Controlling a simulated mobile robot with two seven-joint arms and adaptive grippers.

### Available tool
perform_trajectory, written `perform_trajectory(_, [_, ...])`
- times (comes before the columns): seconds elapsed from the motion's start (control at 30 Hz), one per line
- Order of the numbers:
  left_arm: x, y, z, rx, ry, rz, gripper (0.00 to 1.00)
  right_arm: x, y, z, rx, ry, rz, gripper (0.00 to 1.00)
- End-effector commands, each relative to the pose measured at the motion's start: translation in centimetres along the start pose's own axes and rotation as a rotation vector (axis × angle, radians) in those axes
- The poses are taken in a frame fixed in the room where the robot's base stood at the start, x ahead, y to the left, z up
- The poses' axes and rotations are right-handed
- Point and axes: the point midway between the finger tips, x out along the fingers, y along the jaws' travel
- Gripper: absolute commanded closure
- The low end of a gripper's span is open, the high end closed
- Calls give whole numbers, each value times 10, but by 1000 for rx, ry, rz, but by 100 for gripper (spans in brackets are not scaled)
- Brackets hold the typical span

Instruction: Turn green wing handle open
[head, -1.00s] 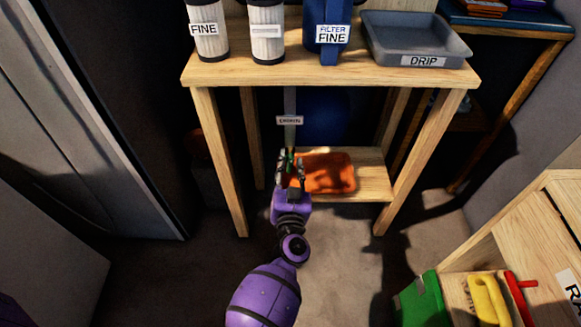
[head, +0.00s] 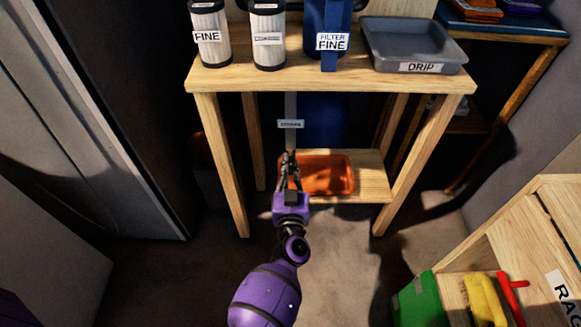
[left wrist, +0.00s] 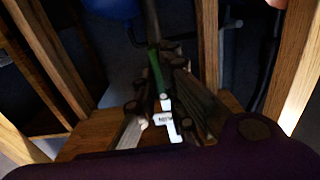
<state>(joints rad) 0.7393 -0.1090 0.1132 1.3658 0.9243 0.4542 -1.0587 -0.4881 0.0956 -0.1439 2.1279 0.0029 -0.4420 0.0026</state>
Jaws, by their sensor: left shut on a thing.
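The green wing handle (left wrist: 156,72) shows in the left wrist view as a thin green bar between my fingers. It sits at the lower end of a grey upright pipe (head: 290,105) that carries a small label (head: 291,124). My left gripper (head: 289,156) is under the bench, in front of the pipe, with its fingers shut on the handle. In the left wrist view the gripper (left wrist: 162,70) has a finger on each side of the green bar. In the head view the fingers hide the handle. My right gripper is not in view.
An orange tray (head: 335,176) lies on the lower shelf (head: 371,184), close right of my gripper. The wooden bench top (head: 300,80) is above, holding filters and a grey drip tray (head: 412,45). Bench legs (head: 223,165) stand either side. The floor in front is open.

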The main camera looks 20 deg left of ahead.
Motion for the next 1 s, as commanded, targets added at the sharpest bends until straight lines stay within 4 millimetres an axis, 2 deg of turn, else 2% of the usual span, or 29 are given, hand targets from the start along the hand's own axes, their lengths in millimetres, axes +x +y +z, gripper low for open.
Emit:
perform_trajectory(0.27, [0,0,1,-8,-1,0,100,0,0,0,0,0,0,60])
perform_trajectory(0.3, [0,0,1,-8,-1,0,89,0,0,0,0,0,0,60])
perform_trajectory(0.43, [0,0,1,-7,-1,0,72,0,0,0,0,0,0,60])
perform_trajectory(0.77, [-2,0,1,-7,-1,0,72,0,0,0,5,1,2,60])
perform_trajectory(0.87, [-10,0,1,-7,-1,0,72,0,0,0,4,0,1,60])
perform_trajectory(1.0, [-34,0,2,-8,-4,-1,72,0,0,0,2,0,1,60])
